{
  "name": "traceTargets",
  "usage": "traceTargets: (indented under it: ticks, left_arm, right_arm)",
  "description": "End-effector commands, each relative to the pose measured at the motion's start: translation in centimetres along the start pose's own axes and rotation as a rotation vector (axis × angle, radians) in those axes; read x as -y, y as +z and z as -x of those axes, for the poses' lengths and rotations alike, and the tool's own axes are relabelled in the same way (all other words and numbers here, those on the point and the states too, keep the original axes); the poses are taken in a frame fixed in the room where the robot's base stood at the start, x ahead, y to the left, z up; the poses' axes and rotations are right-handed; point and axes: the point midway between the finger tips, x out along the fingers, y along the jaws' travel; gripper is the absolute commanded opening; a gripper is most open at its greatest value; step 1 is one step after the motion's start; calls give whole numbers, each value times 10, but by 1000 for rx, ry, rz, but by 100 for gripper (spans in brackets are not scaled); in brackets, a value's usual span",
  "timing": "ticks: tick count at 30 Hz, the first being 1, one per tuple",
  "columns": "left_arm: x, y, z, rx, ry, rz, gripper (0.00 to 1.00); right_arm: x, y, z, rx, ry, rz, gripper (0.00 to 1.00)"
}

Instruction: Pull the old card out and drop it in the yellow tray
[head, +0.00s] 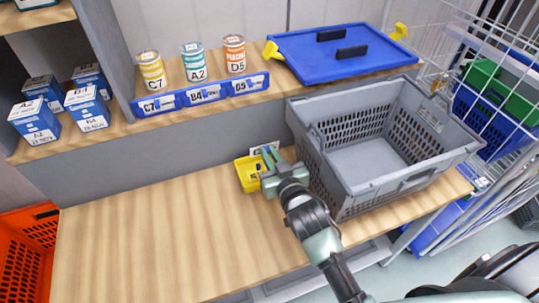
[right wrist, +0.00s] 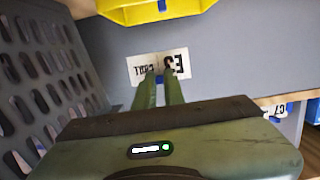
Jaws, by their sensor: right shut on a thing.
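A white card (right wrist: 158,64) reads as E3 CART, upside down, in the right wrist view. In the head view it is a small white patch (head: 256,150) by the grey back wall. My right gripper (head: 264,168) is shut at the card's edge, with a bit of blue between its fingertips (right wrist: 160,79). The card appears held. The yellow tray (head: 244,178) stands on the bench beside and partly under the gripper; it also shows in the right wrist view (right wrist: 135,14). Its inside is mostly hidden. My left gripper is out of view.
A grey crate (head: 402,188) stands close to the right of the gripper. Behind, a shelf carries a blue label rail (head: 172,103), several cans and a blue lid (head: 375,68). An orange tote (head: 18,262) is at left. The left bench top is clear.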

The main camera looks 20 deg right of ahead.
Motion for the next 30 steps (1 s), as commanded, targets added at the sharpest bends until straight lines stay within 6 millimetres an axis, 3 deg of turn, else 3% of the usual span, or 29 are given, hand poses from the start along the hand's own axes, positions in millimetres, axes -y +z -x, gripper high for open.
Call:
traceTargets:
  ticks: [9,10,12,23,30]
  left_arm:
    - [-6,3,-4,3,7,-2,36]
    - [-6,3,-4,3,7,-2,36]
    - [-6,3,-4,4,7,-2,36]
    - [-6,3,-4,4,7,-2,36]
    - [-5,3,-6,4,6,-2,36]
  right_arm:
    - [0,2,0,-1,0,0,0]
    - [0,2,0,-1,0,0,16]
    - [0,2,0,-1,0,0,35]
    - [0,3,2,-1,0,0,35]
    - [0,5,36,1,0,-1,35]
